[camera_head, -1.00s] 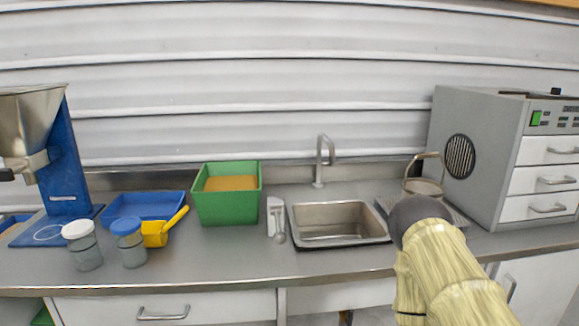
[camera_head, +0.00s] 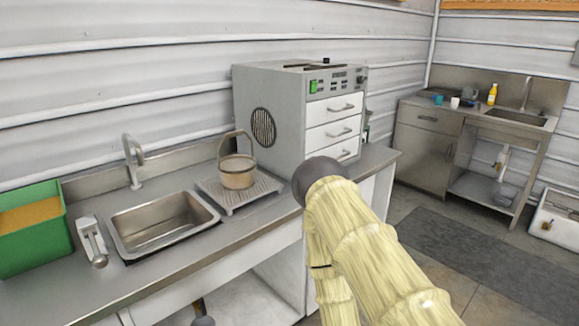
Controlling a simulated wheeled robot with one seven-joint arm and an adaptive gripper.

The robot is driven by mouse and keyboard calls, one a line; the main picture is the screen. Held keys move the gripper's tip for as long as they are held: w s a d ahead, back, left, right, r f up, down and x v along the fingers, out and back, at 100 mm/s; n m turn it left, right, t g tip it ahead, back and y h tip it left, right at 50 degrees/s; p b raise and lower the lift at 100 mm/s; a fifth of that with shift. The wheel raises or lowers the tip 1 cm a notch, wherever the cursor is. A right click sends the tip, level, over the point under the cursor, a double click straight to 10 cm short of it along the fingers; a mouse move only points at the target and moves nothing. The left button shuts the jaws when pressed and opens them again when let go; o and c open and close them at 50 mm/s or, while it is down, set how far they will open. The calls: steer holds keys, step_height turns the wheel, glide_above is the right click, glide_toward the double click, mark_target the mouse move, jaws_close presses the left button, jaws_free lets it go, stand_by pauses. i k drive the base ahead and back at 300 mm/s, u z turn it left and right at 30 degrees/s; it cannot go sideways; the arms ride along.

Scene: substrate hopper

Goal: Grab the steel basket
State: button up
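The steel basket (camera_head: 238,172) is a small round basket with a tall arched handle. It stands upright on a ribbed drain tray (camera_head: 238,201) on the counter, between the sink and the grey drawer unit. My arm rises from the bottom right of the view, to the right of the basket and apart from it. Its pale yellow sleeved links and dark rounded joint are in view. My gripper does not show.
A sink (camera_head: 165,222) with a tap (camera_head: 132,160) is left of the basket. A grey drawer unit (camera_head: 285,115) stands close behind it at right. A green bin (camera_head: 38,245) is far left. Open floor (camera_head: 470,255) lies at right, before a second sink counter.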

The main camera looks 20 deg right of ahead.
mark_target(237, 172)
steer(key=z, duration=0.1)
steer(key=i, duration=1.4)
steer(key=z, duration=0.2)
